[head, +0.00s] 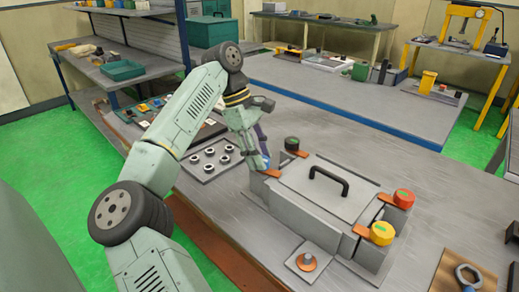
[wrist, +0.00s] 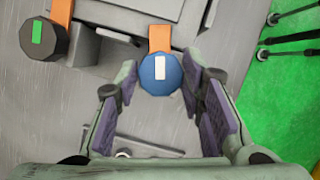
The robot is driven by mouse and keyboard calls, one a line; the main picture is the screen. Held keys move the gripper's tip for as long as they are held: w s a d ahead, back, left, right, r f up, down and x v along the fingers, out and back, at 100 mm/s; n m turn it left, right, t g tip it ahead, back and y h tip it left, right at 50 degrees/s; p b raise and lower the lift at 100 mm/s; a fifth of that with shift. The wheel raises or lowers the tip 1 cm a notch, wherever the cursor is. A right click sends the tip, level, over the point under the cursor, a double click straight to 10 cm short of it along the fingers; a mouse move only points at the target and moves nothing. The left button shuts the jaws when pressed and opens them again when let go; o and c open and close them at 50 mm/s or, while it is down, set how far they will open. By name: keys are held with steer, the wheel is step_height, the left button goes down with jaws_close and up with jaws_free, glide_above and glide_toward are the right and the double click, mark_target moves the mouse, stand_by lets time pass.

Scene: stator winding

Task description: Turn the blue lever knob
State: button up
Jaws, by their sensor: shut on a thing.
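The blue lever knob (wrist: 160,74) is a round faceted cap with a white mark on top, on an orange lever (wrist: 160,38). The lever points to the top of the wrist view, toward the grey box. My gripper (wrist: 160,82) is shut on the knob, with one purple-padded finger at its left side and one at its right. In the head view the blue knob (head: 266,162) shows only in part below my gripper (head: 262,148), at the far left corner of the grey box (head: 325,190).
A black knob with a green mark (head: 292,144) stands close by. Red (head: 404,198) and yellow (head: 382,233) knobs are at the box's right side. A black handle (head: 329,178) rises from the lid. A tray of rings (head: 208,170) lies left of the box.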

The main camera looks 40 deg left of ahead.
steer(key=shift+w+r+m+g, duration=0.1)
steer(key=shift+r+m+g, duration=0.1)
steer(key=shift+m, duration=0.3)
steer(key=shift+w+r+m+g, duration=0.1)
steer(key=shift+m+g, duration=0.1)
steer(key=shift+m, duration=0.3)
steer(key=shift+f, duration=0.1)
steer(key=o, duration=1.2)
steer(key=shift+s+f, duration=0.1)
steer(key=shift+s, duration=0.05)
steer(key=shift+c, duration=0.2)
steer(key=v, duration=0.7)
steer(key=shift+r, duration=0.25)
steer(key=shift+a, duration=0.15)
